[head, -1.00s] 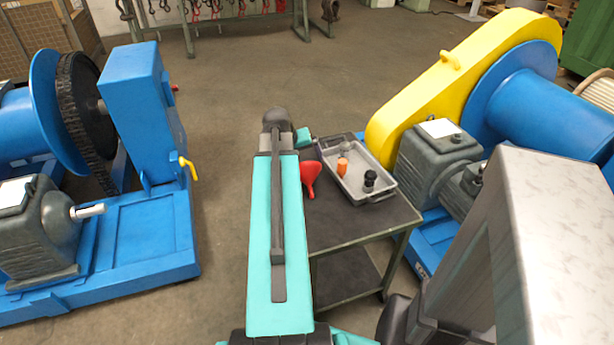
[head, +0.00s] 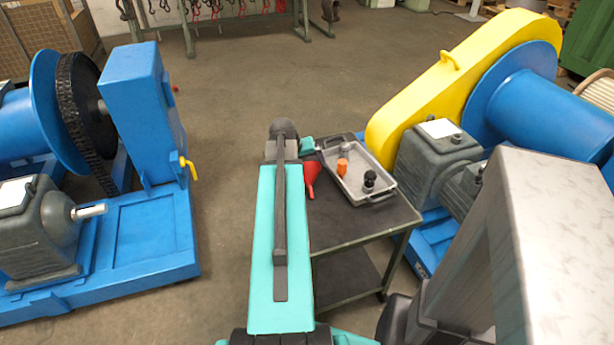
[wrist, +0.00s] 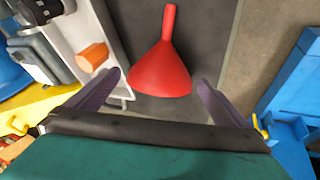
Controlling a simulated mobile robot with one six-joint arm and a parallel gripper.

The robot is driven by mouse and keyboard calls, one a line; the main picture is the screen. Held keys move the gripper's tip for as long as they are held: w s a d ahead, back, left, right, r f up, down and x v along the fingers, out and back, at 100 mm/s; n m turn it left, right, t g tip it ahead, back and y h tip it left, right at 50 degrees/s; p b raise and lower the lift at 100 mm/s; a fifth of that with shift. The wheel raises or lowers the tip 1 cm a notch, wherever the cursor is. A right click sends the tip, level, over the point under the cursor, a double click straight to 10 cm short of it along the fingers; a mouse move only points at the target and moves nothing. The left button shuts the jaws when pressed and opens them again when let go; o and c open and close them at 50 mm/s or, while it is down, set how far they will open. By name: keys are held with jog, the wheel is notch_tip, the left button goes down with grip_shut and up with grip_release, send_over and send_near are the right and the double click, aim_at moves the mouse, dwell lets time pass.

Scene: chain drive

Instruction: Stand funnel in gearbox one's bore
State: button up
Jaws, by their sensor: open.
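The red funnel (head: 312,176) is on the dark top of the trolley, left of the grey tray, partly hidden by my arm in the head view. In the wrist view the funnel (wrist: 161,68) has its wide mouth toward my gripper and its narrow spout pointing away. My gripper (wrist: 159,81) is open, with one finger on each side of the funnel's mouth and gaps on both sides. One grey gearbox (head: 436,152) stands at the right and another grey gearbox (head: 42,232) at the left. I cannot tell which is gearbox one, and no bore shows clearly.
The grey tray (head: 381,199) beside the funnel holds an orange part (head: 342,167) and a black part (head: 370,181). The yellow guard (head: 455,75) rises behind the trolley (head: 345,238). Open floor lies between the trolley and the left blue machine (head: 150,235).

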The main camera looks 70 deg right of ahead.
jog(key=shift+x, duration=1.65)
jog(key=c, duration=0.9)
